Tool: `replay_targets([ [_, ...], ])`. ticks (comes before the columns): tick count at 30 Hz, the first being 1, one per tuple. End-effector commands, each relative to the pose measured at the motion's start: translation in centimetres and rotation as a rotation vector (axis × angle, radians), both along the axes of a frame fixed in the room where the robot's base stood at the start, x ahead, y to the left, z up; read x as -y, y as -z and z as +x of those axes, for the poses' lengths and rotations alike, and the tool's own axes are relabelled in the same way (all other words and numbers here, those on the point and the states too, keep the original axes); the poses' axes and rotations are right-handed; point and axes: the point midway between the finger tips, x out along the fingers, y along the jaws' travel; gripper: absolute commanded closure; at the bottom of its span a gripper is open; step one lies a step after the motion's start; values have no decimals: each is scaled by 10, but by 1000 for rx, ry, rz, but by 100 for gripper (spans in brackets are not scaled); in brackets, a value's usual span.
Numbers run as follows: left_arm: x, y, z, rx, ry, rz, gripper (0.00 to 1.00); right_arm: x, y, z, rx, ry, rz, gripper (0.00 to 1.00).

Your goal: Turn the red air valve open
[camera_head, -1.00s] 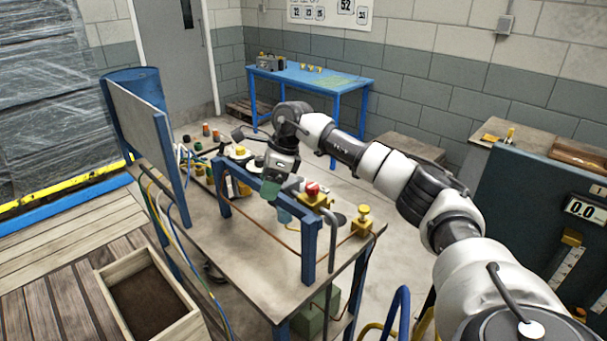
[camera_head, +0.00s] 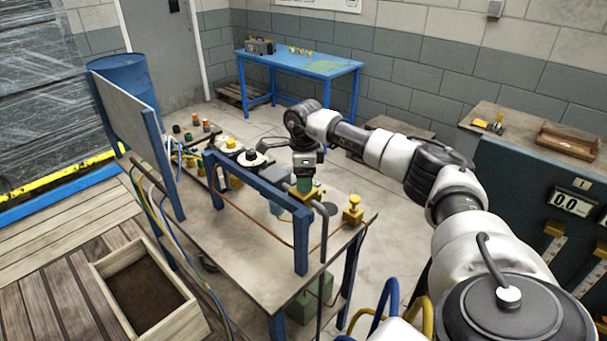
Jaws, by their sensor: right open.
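My right gripper (camera_head: 304,184) points straight down over the yellow valve body (camera_head: 315,194) on the front right part of the workbench. Its green-tipped fingers are open and sit where the red valve knob stood. The red knob is hidden behind or between the fingers, so I cannot tell whether they touch it. My left gripper is not in view.
A blue frame bar (camera_head: 250,205) runs just left of the valve. A yellow fitting (camera_head: 352,210) stands to its right. Several knobs and coloured caps sit farther back on the workbench (camera_head: 235,254). A blue table (camera_head: 330,66) stands behind, with open floor between.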

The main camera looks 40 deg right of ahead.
Motion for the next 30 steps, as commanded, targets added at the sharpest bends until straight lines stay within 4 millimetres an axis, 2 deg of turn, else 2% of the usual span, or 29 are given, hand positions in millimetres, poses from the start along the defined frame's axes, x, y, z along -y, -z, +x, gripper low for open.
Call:
replay_targets([
  [11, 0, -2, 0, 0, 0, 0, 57, 0, 7, 0, 1, -1, 1, 38],
  [18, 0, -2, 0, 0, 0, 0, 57, -1, 7, 0, 1, -1, 1, 74],
  [21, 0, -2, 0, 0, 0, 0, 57, -1, 7, 0, 1, -1, 0, 87],
  [30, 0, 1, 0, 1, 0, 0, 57, -1, 7, 0, 3, -43, 0, 87],
])
